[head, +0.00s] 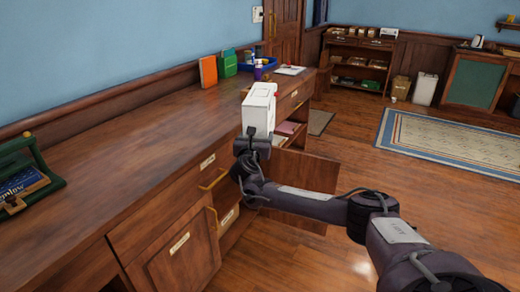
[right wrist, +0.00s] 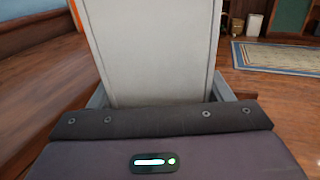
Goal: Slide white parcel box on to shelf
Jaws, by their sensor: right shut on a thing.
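The white parcel box (head: 258,108) is upright in the head view, at the front edge of the long wooden counter. My right gripper (head: 252,136) is shut on it from the near side. In the right wrist view the box (right wrist: 150,50) fills the middle, between the grey fingers of my right gripper (right wrist: 160,92). An open shelf space (head: 290,128) with papers or parcels inside shows under the counter, just beyond the box. The box partly hides it. My left gripper is not in view.
An orange book (head: 208,71), a green holder (head: 228,64) and a blue tray (head: 262,65) stand on the counter's far part. A green rack (head: 30,175) stands at left.

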